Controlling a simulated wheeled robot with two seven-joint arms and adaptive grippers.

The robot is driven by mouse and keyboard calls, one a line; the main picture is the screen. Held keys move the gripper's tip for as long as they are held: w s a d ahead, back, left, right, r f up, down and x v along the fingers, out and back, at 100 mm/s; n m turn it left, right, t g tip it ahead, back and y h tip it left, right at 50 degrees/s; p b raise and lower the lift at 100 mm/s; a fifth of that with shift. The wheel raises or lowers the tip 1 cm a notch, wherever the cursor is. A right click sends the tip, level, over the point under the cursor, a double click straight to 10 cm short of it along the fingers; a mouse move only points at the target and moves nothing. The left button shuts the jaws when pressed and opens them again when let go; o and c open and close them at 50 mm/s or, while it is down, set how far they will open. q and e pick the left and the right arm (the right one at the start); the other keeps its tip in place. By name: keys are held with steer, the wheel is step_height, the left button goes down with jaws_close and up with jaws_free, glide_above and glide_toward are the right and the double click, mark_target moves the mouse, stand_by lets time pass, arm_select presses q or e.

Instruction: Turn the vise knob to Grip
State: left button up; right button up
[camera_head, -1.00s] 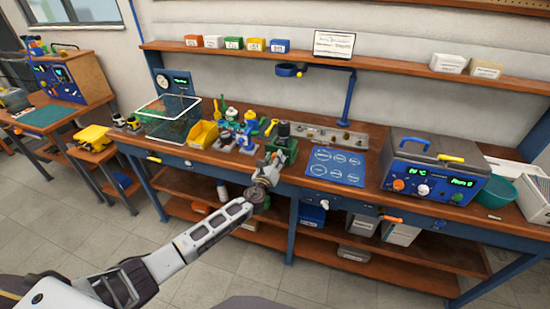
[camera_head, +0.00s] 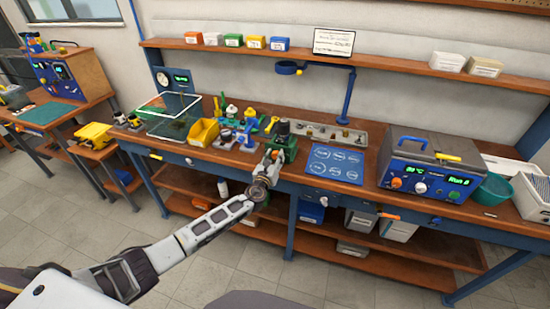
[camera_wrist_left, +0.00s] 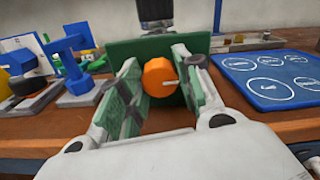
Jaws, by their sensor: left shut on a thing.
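The green vise (camera_head: 287,143) with a dark cylinder on top stands at the front edge of the bench. It also shows in the left wrist view as a green block (camera_wrist_left: 128,52) with the dark cylinder (camera_wrist_left: 155,12) above. Its orange knob (camera_wrist_left: 159,77) faces my left gripper, with a pale pointer line toward the right. My left gripper (camera_head: 270,163) reaches in from the front; in the left wrist view its fingers (camera_wrist_left: 160,88) lie on either side of the knob, shut on it. The knob's markings cannot be read. My right gripper is not in view.
Left of the vise are blue fixtures (camera_wrist_left: 80,62) and a yellow bin (camera_head: 203,132). A blue mat with circles (camera_head: 334,164) lies to the right, then a grey-and-blue instrument box (camera_head: 430,172). A shelf (camera_head: 390,68) runs above the bench.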

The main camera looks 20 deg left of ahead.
arm_select(q)
steer(key=o, duration=1)
steer(key=shift+o, duration=0.2)
steer(key=s, duration=1.2)
steer(key=shift+a, duration=0.2)
steer(key=shift+n, duration=0.3)
